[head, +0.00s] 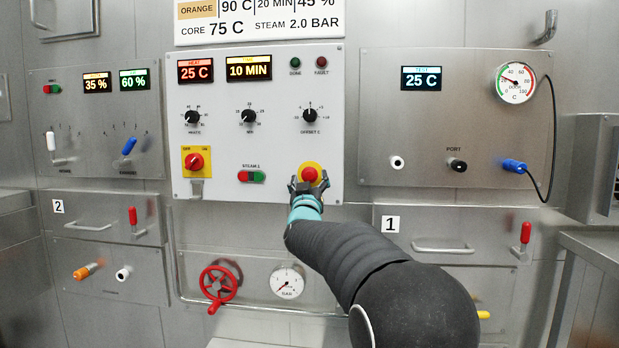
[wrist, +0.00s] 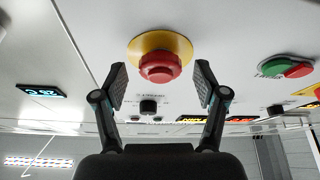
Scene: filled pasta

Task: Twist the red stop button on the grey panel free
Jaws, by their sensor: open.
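The red stop button (head: 309,174) sits on a round yellow base at the lower right of the light grey panel (head: 270,140). In the wrist view the red button (wrist: 160,68) stands out from its yellow base (wrist: 160,46), near the top middle. My gripper (head: 306,187) is just below and in front of the button in the head view. In the wrist view my gripper (wrist: 161,88) is open, one finger on each side of the button, with a gap to the button on both sides. It holds nothing.
A red and green steam switch (head: 251,176) and a red knob on a yellow plate (head: 194,161) lie left of the button. A black offset knob (head: 310,115) is above it. A red valve wheel (head: 219,283) and a gauge (head: 287,282) are below.

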